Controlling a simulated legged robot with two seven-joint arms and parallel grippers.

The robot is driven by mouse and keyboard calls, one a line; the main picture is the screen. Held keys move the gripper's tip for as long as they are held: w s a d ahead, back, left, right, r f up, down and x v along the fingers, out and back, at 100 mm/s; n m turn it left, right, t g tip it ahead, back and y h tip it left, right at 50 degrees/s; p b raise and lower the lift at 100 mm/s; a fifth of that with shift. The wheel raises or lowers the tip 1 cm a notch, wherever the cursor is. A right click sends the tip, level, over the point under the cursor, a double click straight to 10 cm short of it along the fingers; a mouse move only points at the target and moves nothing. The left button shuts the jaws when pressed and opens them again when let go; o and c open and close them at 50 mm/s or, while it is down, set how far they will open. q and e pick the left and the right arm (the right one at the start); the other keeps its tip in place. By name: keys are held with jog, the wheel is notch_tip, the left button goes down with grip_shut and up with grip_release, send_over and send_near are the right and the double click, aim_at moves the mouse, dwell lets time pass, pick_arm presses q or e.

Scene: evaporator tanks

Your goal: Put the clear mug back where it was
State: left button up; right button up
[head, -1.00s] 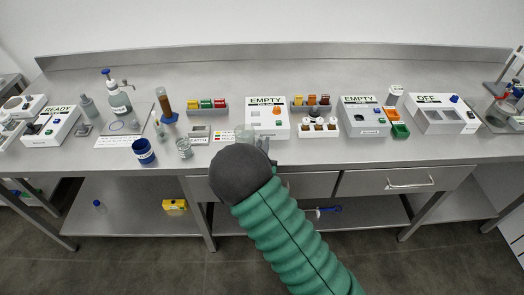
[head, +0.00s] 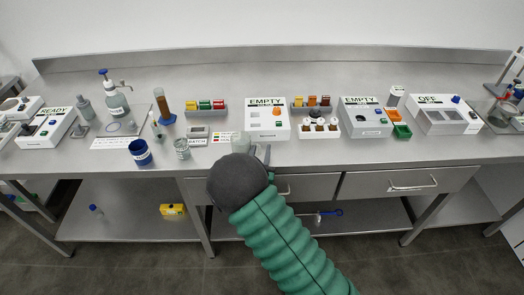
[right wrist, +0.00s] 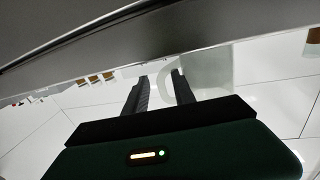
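The clear mug (head: 241,143) is a see-through vessel at the bench's front edge, just beyond my right gripper (head: 262,154) in the head view. My dark wrist hides its lower part. In the right wrist view the mug (right wrist: 209,68) stands at the fingertips, with its handle between the two fingers of the right gripper (right wrist: 160,78). The fingers are a little apart with the handle in the gap, and appear shut on it. Whether the mug touches the bench cannot be told. My left gripper is not in view.
A glass beaker (head: 182,149) and a blue cup (head: 140,152) stand further left. The front strip right of my gripper is clear.

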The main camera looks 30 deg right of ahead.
jog(key=shift+a+r, duration=0.25)
jog(key=shift+a, duration=0.05)
jog(key=v, duration=1.1)
jog(key=s+a+f+n+g+y, duration=0.1)
jog(key=a+f+n+g+y, duration=0.4)
jog(key=a+y, duration=0.45)
jog(key=s+n+g+y, duration=0.2)
jog(key=s+n+g, duration=0.2)
jog(key=s, duration=1)
jog(key=shift+s+g, duration=0.15)
jog(key=shift+g, duration=0.75)
